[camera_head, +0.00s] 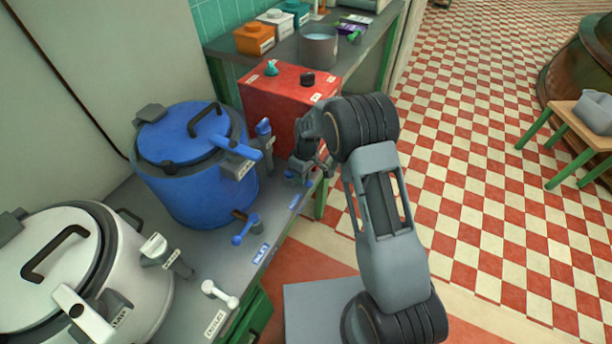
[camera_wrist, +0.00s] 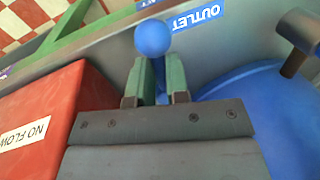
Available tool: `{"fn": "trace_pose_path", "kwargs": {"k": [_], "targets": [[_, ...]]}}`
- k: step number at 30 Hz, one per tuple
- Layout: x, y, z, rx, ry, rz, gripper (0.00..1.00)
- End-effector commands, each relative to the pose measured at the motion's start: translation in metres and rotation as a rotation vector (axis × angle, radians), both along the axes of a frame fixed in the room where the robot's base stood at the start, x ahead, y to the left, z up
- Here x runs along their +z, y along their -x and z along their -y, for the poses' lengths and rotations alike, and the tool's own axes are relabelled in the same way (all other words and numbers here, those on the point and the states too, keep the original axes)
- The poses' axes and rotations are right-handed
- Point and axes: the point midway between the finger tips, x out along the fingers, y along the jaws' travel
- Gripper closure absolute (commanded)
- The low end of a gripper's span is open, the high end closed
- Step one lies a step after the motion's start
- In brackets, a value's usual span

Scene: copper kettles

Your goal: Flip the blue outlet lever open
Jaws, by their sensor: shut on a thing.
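The blue outlet lever ends in a round blue knob (camera_wrist: 152,38) in the wrist view. My gripper (camera_wrist: 153,75) has its two green fingers closed around the lever's stem just behind the knob. A blue label reading OUTLET (camera_wrist: 197,20) is beside the knob, on the bench edge. In the head view my gripper (camera_head: 298,176) is low at the bench edge, between the blue kettle (camera_head: 195,175) and the red box (camera_head: 285,100). A bit of blue shows there, but my arm hides most of the lever. Whether the lever has turned, I cannot tell.
Another blue lever (camera_head: 245,230) is at the blue kettle's front. A white kettle (camera_head: 75,265) with a white lever (camera_head: 219,293) stands at lower left. The red box, marked NO FLOW in the wrist view (camera_wrist: 35,130), is close to my gripper.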

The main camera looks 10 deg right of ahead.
Motion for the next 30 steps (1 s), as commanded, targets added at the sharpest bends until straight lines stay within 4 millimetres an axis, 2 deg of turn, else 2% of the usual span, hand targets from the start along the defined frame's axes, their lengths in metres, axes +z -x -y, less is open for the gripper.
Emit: {"fn": "trace_pose_path", "kwargs": {"k": [1,11,12,19,26,30], "targets": [[-0.005,0.006,0.004,0.005,0.008,-0.024,1.00],[-0.005,0.006,0.005,0.003,0.008,-0.024,1.00],[-0.005,0.006,0.005,0.003,0.008,-0.024,0.80],[-0.004,0.005,0.003,0.004,0.007,-0.019,0.59],[-0.001,0.004,0.000,0.007,0.004,-0.012,0.59],[0.008,0.003,0.000,0.007,0.004,-0.011,0.59]]}}
